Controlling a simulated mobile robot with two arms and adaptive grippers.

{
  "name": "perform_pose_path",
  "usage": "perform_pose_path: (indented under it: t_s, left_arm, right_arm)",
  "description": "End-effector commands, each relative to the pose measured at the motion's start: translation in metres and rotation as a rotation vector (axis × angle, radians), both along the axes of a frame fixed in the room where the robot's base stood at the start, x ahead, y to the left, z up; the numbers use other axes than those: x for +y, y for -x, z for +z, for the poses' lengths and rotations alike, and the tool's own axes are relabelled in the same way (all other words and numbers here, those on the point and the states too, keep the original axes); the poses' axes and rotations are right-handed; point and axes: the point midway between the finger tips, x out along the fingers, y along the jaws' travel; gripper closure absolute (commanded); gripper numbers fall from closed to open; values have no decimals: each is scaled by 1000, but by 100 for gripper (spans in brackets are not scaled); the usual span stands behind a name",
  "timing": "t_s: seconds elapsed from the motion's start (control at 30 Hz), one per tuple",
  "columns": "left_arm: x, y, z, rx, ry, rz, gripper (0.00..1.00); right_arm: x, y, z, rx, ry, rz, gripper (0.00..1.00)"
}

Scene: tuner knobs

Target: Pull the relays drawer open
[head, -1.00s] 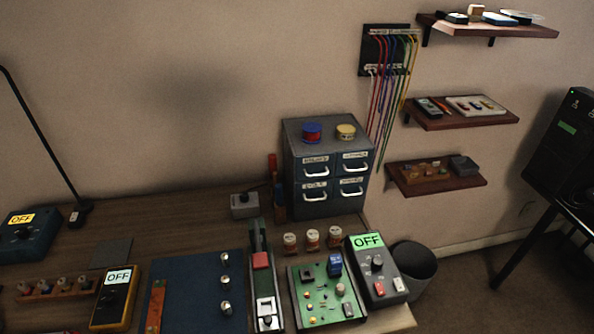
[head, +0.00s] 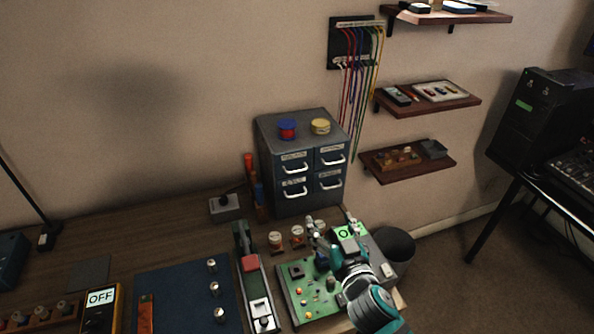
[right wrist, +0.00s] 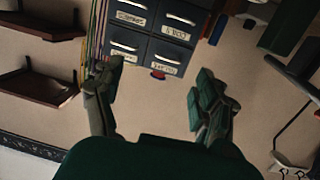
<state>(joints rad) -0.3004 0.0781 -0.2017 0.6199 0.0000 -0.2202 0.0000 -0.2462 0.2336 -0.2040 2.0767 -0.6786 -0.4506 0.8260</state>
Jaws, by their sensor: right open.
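A grey-blue cabinet (head: 308,205) with four labelled drawers and white handles stands at the back of the bench. All its drawers look closed. The labels are too small to read surely; the top left one (head: 294,163) may be the relays drawer. In the right wrist view the cabinet (right wrist: 150,48) appears upside down beyond the fingers. My right gripper (head: 332,228) is open and empty, in front of and below the cabinet, apart from every handle. Its spread fingers also show in the right wrist view (right wrist: 160,80). My left gripper is not in view.
Coloured cables (head: 360,80) hang right of the cabinet.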

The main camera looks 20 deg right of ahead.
Motion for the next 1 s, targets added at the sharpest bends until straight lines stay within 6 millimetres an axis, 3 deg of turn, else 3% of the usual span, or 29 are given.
perform_pose_path:
  t_s: [0.1,0.37,0.8,1.0]
  left_arm:
    - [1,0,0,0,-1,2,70]
    - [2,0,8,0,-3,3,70]
    - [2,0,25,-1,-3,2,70]
    - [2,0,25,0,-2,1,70]
  right_arm:
    - [11,-10,13,-76,-3,60,27]
    - [15,-37,20,-97,-6,76,27]
    - [19,-132,19,-94,-6,75,27]
    - [20,-166,16,-93,-7,74,27]
